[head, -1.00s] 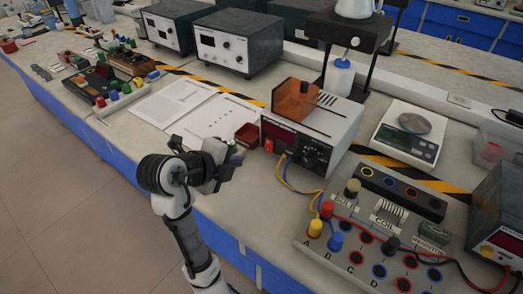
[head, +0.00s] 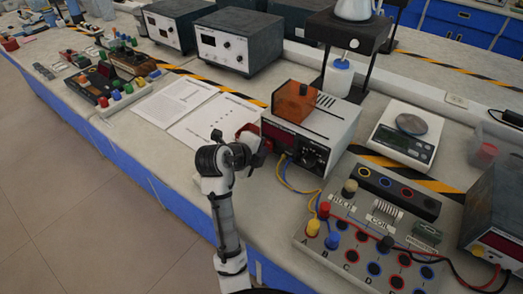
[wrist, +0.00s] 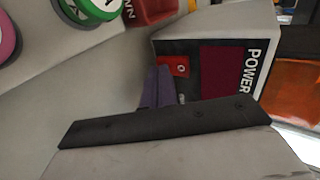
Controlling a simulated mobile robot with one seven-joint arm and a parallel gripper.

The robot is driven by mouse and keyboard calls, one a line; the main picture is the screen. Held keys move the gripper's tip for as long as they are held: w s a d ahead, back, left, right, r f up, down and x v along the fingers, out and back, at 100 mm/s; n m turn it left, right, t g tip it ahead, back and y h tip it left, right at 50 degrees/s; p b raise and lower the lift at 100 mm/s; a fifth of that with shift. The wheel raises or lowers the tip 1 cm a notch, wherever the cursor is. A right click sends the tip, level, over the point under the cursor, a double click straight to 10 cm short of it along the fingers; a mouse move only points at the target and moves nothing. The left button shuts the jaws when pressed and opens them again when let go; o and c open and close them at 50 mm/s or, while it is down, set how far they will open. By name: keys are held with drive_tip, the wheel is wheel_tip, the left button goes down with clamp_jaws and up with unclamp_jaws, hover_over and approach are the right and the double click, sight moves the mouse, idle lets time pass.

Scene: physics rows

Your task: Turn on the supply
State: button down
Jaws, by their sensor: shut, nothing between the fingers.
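The supply (head: 335,128) is a white box with a dark front panel, a dark red display and knobs, standing on the bench. In the wrist view, its front (wrist: 221,70) carries the word POWER. A red switch (wrist: 178,66) marked O sits beside the display; which way it is pressed is hard to tell. My gripper (head: 262,149) is shut and empty in front of the panel's left end, covering the switch area in the head view. In the wrist view, its fingertips (wrist: 158,72) are close beside the switch; I cannot tell whether they touch it.
An orange box (head: 296,101) sits on the supply. Yellow and blue leads (head: 287,181) run from the supply to a coil board (head: 372,235). Paper sheets (head: 178,101) lie left; a scale (head: 405,139) stands right.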

drive_tip(key=shift+w+d+f+b, duration=0.1)
drive_tip(key=shift+f+b, duration=0.1)
drive_tip(key=shift+b, duration=0.7)
drive_tip(key=shift+r, duration=0.2)
drive_tip(key=shift+r+p, duration=0.1)
drive_tip(key=shift+p, duration=0.2)
drive_tip(key=shift+r+p, duration=0.35)
drive_tip(key=shift+r, duration=0.4)
drive_tip(key=shift+f, duration=0.1)
